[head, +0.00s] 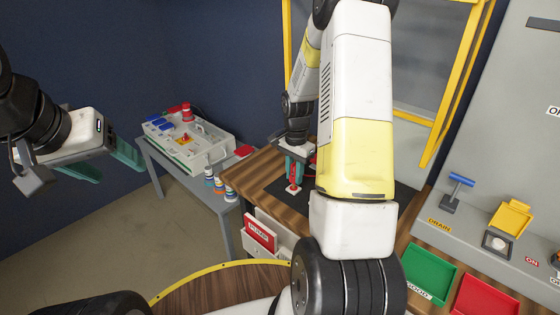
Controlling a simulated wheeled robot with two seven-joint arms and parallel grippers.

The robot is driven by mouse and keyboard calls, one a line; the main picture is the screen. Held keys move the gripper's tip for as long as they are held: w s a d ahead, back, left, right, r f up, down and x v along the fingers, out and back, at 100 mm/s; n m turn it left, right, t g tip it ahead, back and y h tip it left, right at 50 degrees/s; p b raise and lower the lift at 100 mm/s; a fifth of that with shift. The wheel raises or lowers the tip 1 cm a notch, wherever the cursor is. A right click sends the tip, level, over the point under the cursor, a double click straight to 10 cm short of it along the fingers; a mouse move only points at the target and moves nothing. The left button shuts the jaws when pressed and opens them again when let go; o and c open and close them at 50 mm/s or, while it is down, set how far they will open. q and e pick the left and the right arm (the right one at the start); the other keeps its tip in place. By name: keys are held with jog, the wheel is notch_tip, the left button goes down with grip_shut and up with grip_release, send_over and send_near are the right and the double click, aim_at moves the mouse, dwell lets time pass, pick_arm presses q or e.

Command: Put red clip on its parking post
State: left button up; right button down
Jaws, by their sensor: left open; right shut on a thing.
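My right gripper (296,168) points down over the dark mat (277,189) on the wooden table. Its teal fingers are shut on a narrow red piece (296,174), which looks like the red clip. A small white part with a red mark (293,188) shows just below the fingertips; I cannot tell whether it touches the red piece. My own arm hides much of the mat, and I cannot make out the parking post. My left gripper (106,164) is open and empty in the air at the left, its teal fingers apart.
A grey side table holds a light grey box (190,148) with red, blue and yellow parts, and several small bottles (219,186). Green (430,272) and red (485,297) trays are at right.

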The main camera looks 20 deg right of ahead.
aim_at(294, 164)
jog(key=shift+a+f, duration=0.1)
dwell(0.4)
jog(key=shift+f, duration=0.65)
jog(key=shift+f, duration=0.5)
jog(key=c, duration=1.1)
grip_release()
jog(key=shift+r, duration=3.9)
